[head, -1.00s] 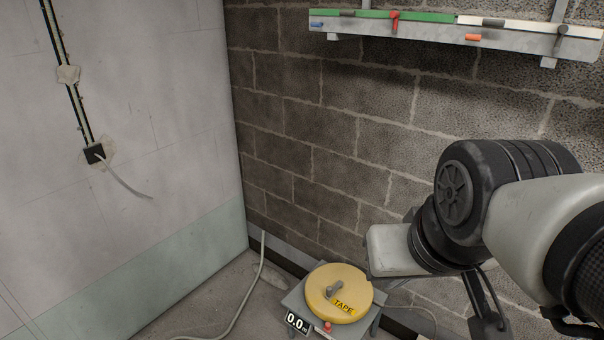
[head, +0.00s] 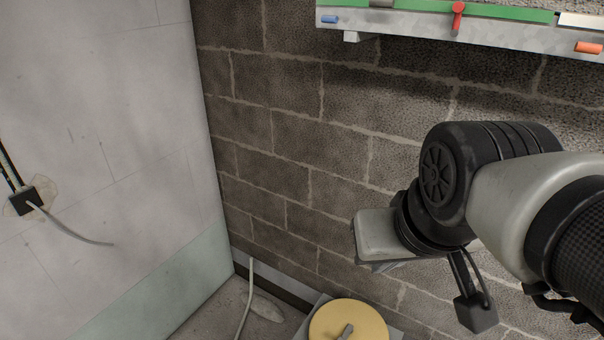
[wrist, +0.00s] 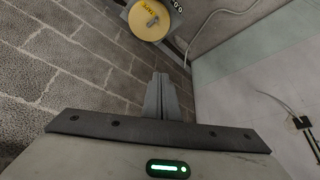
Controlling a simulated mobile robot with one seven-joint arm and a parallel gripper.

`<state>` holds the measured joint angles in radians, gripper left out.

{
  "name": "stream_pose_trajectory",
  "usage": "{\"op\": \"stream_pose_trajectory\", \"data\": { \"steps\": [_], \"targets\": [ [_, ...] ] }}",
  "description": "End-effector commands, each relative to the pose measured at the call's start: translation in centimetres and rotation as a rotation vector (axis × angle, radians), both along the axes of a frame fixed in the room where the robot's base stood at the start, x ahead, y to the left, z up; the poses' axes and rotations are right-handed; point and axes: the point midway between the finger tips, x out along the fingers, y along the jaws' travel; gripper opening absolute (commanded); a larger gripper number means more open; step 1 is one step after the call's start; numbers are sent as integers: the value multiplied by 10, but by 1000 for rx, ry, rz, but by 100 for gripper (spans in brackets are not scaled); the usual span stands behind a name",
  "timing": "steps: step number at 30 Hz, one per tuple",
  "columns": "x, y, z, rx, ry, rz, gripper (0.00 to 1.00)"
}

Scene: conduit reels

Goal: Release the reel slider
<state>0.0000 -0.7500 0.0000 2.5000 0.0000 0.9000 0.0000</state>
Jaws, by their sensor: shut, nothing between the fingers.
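The yellow tape reel (head: 368,322) lies at the bottom edge of the head view on a grey stand (head: 396,333), partly cut off. I cannot make out a slider on the stand. My gripper (wrist: 161,78) is shut and empty, apart from the reel, its fingers pointing towards the area below the reel in the wrist view. In the head view its fingertips do not show.
A wall rail (head: 440,26) holds green and white strips, a red lever (head: 458,13), a blue peg (head: 330,19) and an orange peg (head: 588,47). A pale cable (head: 246,300) runs down to the floor beside the stand. The block wall (head: 290,130) stands close behind.

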Motion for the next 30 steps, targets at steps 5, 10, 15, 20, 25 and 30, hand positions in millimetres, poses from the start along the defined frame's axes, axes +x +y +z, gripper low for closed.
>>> {"op": "stream_pose_trajectory", "data": {
  "steps": [5, 10, 15, 20, 25, 30],
  "targets": [
    [0, 0, 0, 0, 0, 0, 0],
    [5, -1, -5, -12, 12, 8, 0],
    [36, -5, -31, -92, 86, 66, 0],
    [89, -8, -78, -210, 192, 176, 0],
    [147, -4, -147, -322, 302, 316, 0],
    [199, 6, -236, -411, 405, 472, 0]
  ]
}}
